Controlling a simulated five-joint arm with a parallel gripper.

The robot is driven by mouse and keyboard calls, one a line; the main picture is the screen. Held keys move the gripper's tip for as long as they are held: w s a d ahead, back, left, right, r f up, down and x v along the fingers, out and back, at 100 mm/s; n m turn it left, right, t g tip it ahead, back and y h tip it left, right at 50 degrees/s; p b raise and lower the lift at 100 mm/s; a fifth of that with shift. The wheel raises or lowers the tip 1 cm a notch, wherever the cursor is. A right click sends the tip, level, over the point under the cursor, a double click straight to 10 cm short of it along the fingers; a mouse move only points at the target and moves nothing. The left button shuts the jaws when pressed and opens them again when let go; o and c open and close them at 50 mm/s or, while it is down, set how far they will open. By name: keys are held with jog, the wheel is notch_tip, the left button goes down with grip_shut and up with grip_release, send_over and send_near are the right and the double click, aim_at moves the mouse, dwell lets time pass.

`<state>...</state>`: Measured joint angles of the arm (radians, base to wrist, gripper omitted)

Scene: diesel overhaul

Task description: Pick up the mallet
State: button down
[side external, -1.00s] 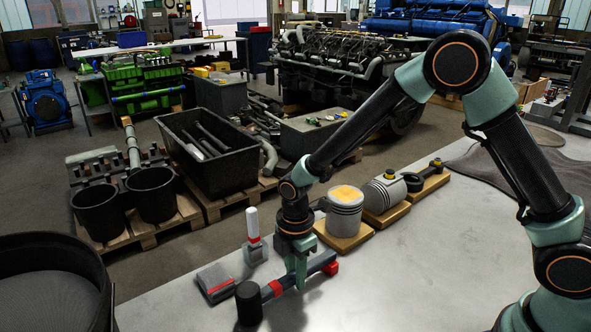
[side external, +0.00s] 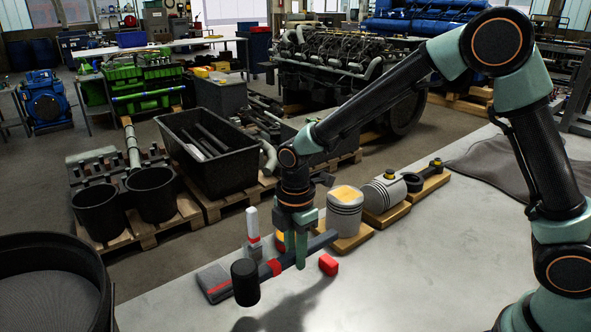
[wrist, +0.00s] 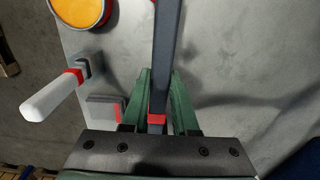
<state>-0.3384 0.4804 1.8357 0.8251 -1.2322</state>
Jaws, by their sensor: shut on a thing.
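The mallet has a black cylindrical head (side external: 245,282), a red band and a dark grey handle (side external: 320,242). My gripper (side external: 296,258) is shut on the handle close to the red band. The mallet hangs above the grey table, with its shadow on the tabletop below and to the right. In the wrist view the handle (wrist: 167,60) runs up from between the green fingers (wrist: 158,110); the mallet head is hidden there behind the gripper body.
Pistons (side external: 345,212) on wooden blocks stand behind. The front table is clear.

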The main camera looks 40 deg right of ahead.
notch_tip(320, 180, up, 14)
dwell(0.3)
jog(key=shift+r, duration=0.1)
jog(key=c, duration=1.5)
grip_release()
grip_shut()
